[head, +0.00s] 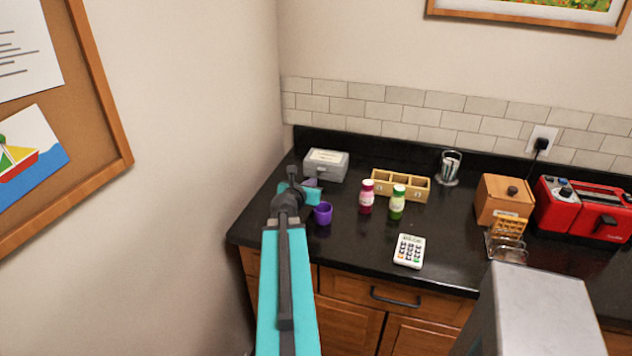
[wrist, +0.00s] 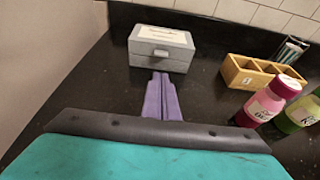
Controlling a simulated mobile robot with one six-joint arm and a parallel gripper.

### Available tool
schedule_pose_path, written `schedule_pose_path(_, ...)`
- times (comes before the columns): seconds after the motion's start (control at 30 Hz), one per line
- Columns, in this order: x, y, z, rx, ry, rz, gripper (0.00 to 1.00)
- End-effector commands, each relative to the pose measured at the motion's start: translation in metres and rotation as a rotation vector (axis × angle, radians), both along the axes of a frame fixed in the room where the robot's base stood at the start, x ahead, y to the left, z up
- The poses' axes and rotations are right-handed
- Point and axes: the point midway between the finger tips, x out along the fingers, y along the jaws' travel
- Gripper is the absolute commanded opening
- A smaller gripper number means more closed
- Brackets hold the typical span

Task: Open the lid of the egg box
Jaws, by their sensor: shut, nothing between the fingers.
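The grey egg box (head: 325,165) stands on the black counter near the left back corner, its lid shut. In the wrist view the egg box (wrist: 160,50) shows its front, with a small handle or latch in the middle and a pale label on the lid. My gripper (head: 311,182) is in front of the box. In the wrist view my gripper's purple fingers (wrist: 161,82) are together with nothing between them and point at the front of the box.
A purple cup (head: 323,213) stands close to my gripper. A wooden divided tray (head: 413,189), a pink bottle (head: 366,198) and a green-labelled bottle (head: 397,204) stand to the right. A calculator-like pad (head: 408,251) lies near the front. The wall (head: 230,120) is close on the left.

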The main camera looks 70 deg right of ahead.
Motion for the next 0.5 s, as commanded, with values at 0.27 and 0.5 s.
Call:
schedule_pose_path(0.27, 0.001, -0.013, -0.004, 0.001, -0.001, -0.001, 0.00)
schedule_pose_path(0.5, 0.002, -0.033, -0.010, 0.000, -0.001, -0.001, 0.00)
